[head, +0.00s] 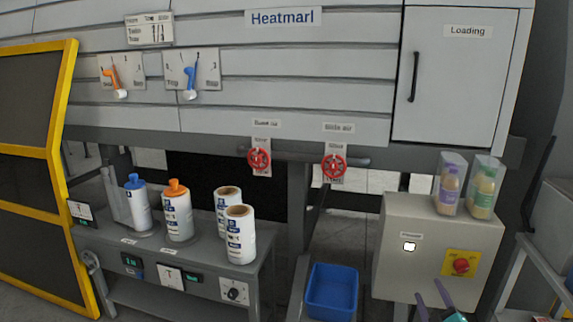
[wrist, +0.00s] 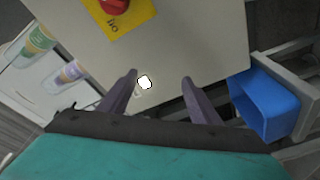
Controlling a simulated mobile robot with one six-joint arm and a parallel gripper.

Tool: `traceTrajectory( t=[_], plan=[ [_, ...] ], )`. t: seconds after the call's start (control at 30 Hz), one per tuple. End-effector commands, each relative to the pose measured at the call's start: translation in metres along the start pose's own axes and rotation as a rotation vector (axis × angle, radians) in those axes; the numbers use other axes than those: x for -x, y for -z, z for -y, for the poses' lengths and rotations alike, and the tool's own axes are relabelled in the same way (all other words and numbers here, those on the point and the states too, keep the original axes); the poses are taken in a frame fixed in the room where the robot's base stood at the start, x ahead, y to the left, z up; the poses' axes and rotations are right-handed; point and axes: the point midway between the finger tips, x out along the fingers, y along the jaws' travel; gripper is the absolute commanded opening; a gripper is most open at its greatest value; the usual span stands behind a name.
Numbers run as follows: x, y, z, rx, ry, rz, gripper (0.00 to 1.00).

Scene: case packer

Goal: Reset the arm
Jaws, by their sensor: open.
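My gripper (head: 443,296) shows at the bottom edge of the head view, in front of the lower part of a grey control box (head: 405,272). Only its finger ends and a bit of teal body are in that view. In the wrist view my gripper (wrist: 159,78) has its two dark fingers spread apart with nothing between them. The grey box face (wrist: 195,40) lies beyond the fingers, with a lit white button (wrist: 145,82) seen between them. Most of my arm is out of view.
A red knob on a yellow plate (head: 461,263) sits on the box, and two bottles in clear packs (head: 450,188) stand on top. A blue bin (head: 332,290) is left of the box. Bottles and rolls stand on a grey bench (head: 120,259). Red valves (head: 333,167) hang above.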

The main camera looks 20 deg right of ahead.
Motion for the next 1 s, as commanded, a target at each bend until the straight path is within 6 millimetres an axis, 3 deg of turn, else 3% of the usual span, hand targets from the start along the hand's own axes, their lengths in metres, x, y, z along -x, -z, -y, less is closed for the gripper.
traceTrajectory(
  t=[0.2, 0.5, 1.0],
  plan=[
    [-0.023, 0.057, 0.055, -0.028, 0.084, -0.079, 0.57],
    [-0.039, 0.124, 0.125, -0.086, 0.179, -0.148, 0.57],
    [-0.037, 0.199, 0.247, -0.192, 0.352, -0.091, 0.57]
  ],
)
